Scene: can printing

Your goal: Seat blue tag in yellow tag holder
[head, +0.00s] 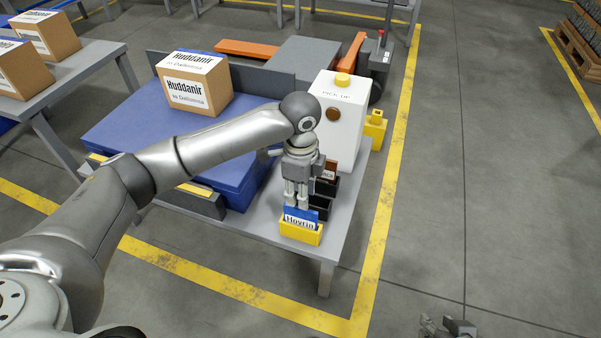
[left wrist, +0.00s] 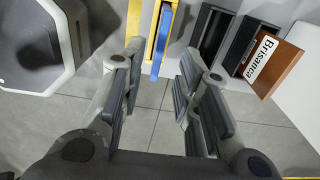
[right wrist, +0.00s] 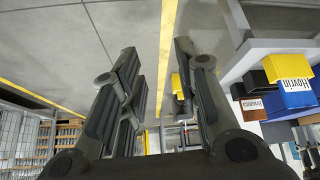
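The yellow tag holder (head: 300,233) stands near the front corner of the grey table. The blue tag (head: 300,213), with a white name label, stands upright in it, its lower part hidden by the holder's front wall. In the left wrist view the blue tag (left wrist: 163,40) sits along the yellow holder (left wrist: 150,32). My left gripper (head: 297,194) is over the tag; its fingers (left wrist: 160,78) are spread apart on either side, with gaps to the tag. My right gripper (right wrist: 157,58) is open and empty, away from the table; its tips show at the head view's bottom edge (head: 447,326).
Black holders (head: 320,205) stand behind the yellow one, one with a brown tag (left wrist: 272,66). A white box with a yellow button (head: 342,80) stands behind them. A carton (head: 193,83) sits on a blue platform (head: 120,130).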

